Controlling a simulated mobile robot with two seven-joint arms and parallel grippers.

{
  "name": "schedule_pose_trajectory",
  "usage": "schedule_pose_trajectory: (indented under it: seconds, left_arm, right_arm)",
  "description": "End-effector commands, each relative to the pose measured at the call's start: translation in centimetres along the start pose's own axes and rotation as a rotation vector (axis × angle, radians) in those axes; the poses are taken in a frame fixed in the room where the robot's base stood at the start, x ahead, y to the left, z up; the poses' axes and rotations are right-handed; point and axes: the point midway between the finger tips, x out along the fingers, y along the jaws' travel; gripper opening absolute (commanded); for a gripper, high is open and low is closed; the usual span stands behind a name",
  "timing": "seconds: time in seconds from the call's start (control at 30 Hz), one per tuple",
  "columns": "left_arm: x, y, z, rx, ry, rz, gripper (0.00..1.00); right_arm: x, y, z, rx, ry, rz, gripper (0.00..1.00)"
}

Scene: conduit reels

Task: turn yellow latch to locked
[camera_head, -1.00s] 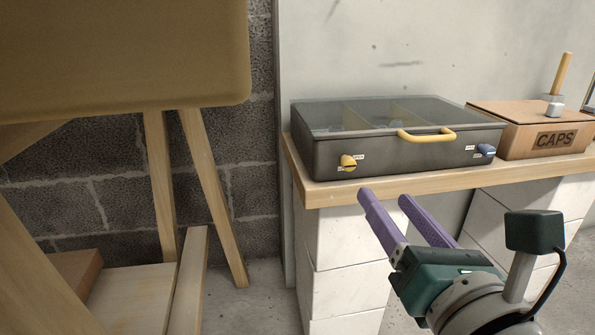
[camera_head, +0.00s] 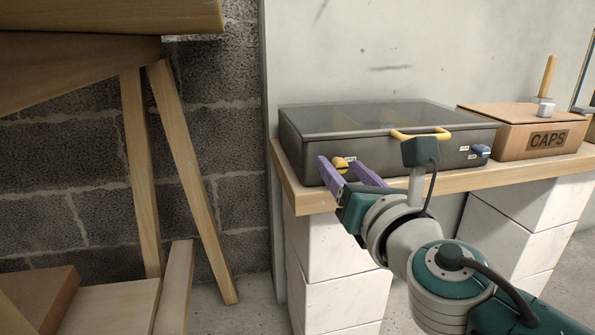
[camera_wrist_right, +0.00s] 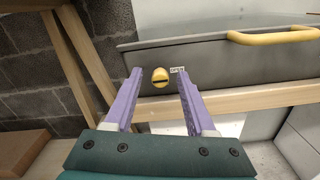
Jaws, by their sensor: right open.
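The yellow latch (camera_head: 341,164) is a round knob with a dark slot on the front left of the grey case (camera_head: 400,160). In the right wrist view the yellow latch (camera_wrist_right: 160,76) shows between the two purple fingers, its slot roughly level, with a small label reading "OPEN" at its right. My right gripper (camera_head: 341,162) is open, its fingertips close to the case front on either side of the latch. Whether they touch anything I cannot tell. The left gripper is not in view.
The case has a clear lid, a yellow handle (camera_head: 420,134) and a blue latch (camera_head: 481,150) at the right. It stands on a wooden shelf (camera_head: 420,188) on white blocks. A "CAPS" cardboard box (camera_head: 525,140) is to its right. Wooden trestle legs (camera_head: 190,180) stand at the left.

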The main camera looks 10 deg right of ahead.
Motion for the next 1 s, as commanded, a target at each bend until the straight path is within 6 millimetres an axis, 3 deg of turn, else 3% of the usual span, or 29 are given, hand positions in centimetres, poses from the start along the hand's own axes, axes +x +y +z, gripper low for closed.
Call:
schedule_pose_trajectory:
  seconds: [0.13, 0.6, 1.0]
  left_arm:
    - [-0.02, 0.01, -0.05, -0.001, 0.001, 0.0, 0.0]
    - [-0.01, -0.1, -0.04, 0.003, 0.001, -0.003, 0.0]
    - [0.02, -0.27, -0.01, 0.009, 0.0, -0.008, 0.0]
  right_arm:
    - [-0.02, 0.0, 0.02, 0.0, 0.0, 0.0, 0.53]
    - [-0.04, -0.01, 0.01, 0.0, 0.0, -0.001, 0.0]
    - [-0.04, -0.02, 0.01, 0.003, 0.0, -0.001, 0.0]
